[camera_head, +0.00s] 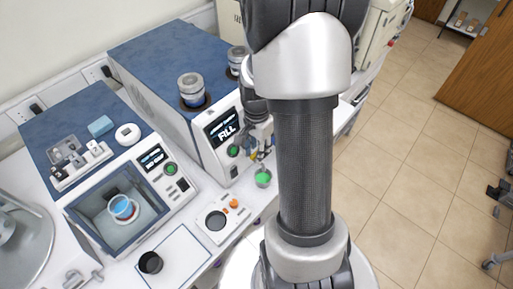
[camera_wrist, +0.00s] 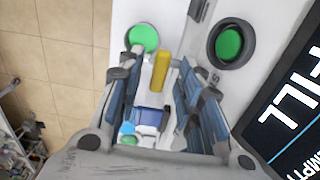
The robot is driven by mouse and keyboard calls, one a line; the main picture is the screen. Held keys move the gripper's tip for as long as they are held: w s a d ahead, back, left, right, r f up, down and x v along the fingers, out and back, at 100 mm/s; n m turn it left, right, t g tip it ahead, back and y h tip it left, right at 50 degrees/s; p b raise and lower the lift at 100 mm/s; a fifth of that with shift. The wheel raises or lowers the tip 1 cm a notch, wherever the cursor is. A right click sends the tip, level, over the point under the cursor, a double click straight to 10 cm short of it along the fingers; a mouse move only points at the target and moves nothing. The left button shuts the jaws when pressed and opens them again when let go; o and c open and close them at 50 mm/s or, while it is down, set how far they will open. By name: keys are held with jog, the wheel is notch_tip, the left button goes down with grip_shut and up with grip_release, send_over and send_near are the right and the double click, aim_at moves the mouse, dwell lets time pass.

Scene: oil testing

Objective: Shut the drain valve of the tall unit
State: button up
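The tall unit (camera_head: 150,50) has a blue top, and its front screen (camera_head: 224,128) reads FILL. A small yellow lever (camera_wrist: 160,71), which looks like the drain valve's handle, shows in the wrist view between my finger ends. In the head view a bit of yellow (camera_head: 254,155) shows under my gripper (camera_head: 260,135), low on the unit's front. My gripper (camera_wrist: 158,85) is open, with one finger on each side of the lever; contact cannot be told. A blue and white part (camera_wrist: 150,117) shows deeper between the fingers. The valve body is mostly hidden.
A cup with green contents (camera_head: 263,178) stands below the valve; green (camera_wrist: 143,38) also shows beyond the lever. A green button (camera_wrist: 229,43) is close beside my right finger. A lower unit with an open bath (camera_head: 85,205) stands left. A small device (camera_head: 217,221) stands in front.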

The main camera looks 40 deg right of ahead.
aim_at(255, 153)
notch_tip(255, 153, up, 12)
dwell(0.6)
dwell(0.4)
jog(key=s+a+r+n+t+b, duration=0.1)
jog(key=s+a+n+b, duration=0.1)
jog(key=a+n, duration=0.3)
jog(key=s+a+r+n+t+b, duration=0.1)
jog(key=s+a+n+t+b, duration=0.1)
jog(key=s+a+n, duration=0.3)
jog(key=s+a+r+n+t+b, duration=0.1)
jog(key=s+a+n+b, duration=0.2)
jog(key=a+n, duration=0.4)
jog(key=a, duration=0.3)
jog(key=shift+s+t, duration=0.3)
jog(key=shift+s, duration=0.1)
